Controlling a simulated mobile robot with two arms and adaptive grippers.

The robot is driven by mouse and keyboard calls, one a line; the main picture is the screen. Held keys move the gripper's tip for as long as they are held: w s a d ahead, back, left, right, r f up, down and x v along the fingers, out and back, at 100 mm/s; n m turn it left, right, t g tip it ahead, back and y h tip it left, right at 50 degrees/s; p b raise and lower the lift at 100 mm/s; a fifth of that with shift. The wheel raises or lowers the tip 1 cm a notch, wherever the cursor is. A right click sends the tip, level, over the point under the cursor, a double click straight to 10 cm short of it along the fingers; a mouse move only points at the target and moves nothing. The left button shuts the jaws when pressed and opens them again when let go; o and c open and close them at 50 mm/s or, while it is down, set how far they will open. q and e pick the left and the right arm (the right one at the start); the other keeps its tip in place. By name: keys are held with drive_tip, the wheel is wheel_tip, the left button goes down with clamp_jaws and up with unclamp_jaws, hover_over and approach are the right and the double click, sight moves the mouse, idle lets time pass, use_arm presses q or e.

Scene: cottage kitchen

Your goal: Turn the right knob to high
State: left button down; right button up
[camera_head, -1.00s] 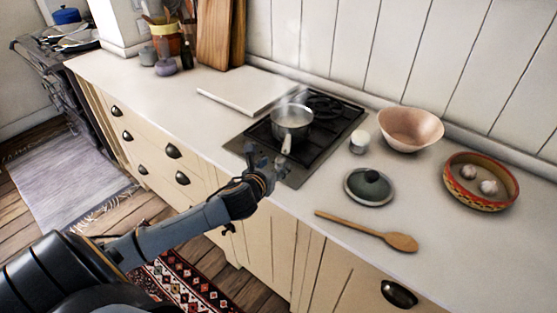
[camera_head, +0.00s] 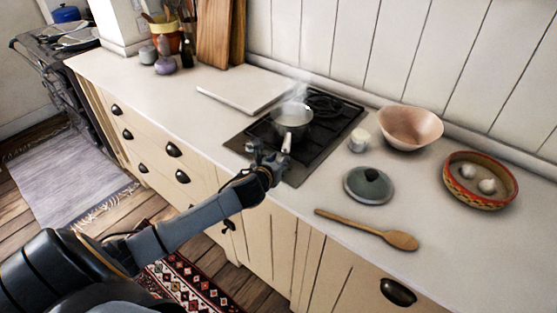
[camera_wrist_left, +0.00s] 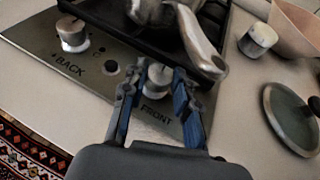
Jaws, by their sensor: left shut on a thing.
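The right knob (camera_wrist_left: 157,78) is a pale round knob on the steel front strip of the hob (camera_head: 318,146), beside the word FRONT. My left gripper (camera_wrist_left: 156,92) has its two blue-padded fingers on either side of this knob and is shut on it. In the head view, my left gripper (camera_head: 270,153) is at the hob's front edge and hides the knob. The left knob (camera_wrist_left: 73,32), beside the word BACK, stands apart from the fingers. The knob's pointer mark cannot be made out. My right gripper is not in view.
A steaming saucepan (camera_head: 292,121) stands on the hob, its handle (camera_wrist_left: 200,42) reaching out just above the right knob. A lid (camera_head: 368,190), a small white jar (camera_head: 359,141), a wooden spoon (camera_head: 375,232) and bowls lie to the right.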

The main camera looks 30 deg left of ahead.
use_arm(q)
drive_tip(key=shift+d, duration=0.1)
